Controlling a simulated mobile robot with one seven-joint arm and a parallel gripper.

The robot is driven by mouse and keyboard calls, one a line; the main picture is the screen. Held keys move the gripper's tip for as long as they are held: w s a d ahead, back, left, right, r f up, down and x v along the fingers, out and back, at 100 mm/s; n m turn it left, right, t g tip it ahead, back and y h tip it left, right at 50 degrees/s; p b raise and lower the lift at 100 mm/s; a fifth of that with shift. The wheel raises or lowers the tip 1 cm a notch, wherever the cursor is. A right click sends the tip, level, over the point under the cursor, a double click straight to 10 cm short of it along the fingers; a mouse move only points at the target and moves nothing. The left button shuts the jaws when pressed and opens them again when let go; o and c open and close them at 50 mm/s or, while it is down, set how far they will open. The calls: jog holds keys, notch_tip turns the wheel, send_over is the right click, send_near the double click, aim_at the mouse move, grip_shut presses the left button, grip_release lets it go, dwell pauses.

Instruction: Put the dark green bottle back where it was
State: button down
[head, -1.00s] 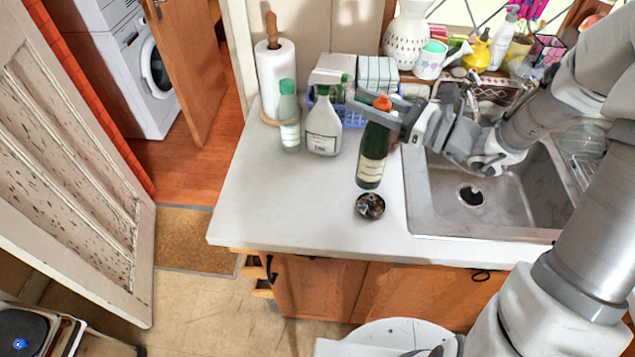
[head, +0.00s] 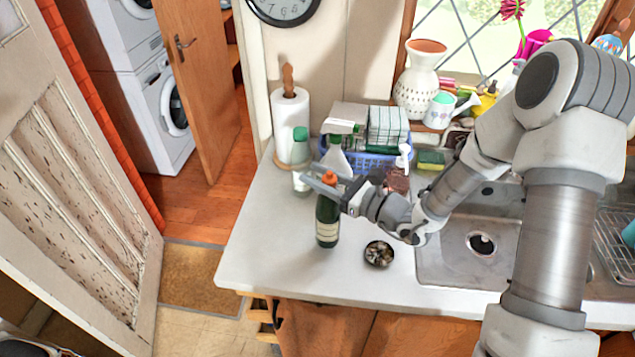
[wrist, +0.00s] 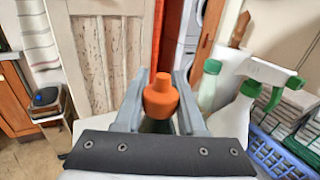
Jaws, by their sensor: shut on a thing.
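The dark green bottle (head: 327,222) has an orange cap and a pale label. It is upright over the white counter, left of a small round dish (head: 379,254). My gripper (head: 328,184) reaches in from the right and is shut on the bottle's neck just below the cap. In the wrist view the orange cap (wrist: 161,97) sits between the two grey fingers (wrist: 160,112); the bottle's body is mostly hidden below. I cannot tell whether its base touches the counter.
Close behind the bottle stand a clear bottle with a green cap (head: 300,165) and a white spray bottle (head: 336,157). A paper towel roll (head: 290,122) and a blue basket (head: 368,160) are farther back. The sink (head: 470,265) is right. The counter's front left is clear.

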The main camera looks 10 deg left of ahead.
aim_at(327, 215)
jog(key=shift+f, duration=1.2)
jog(key=shift+f, duration=0.25)
jog(key=c, duration=0.5)
grip_release()
jog(key=shift+r, duration=0.1)
jog(key=shift+r, duration=0.1)
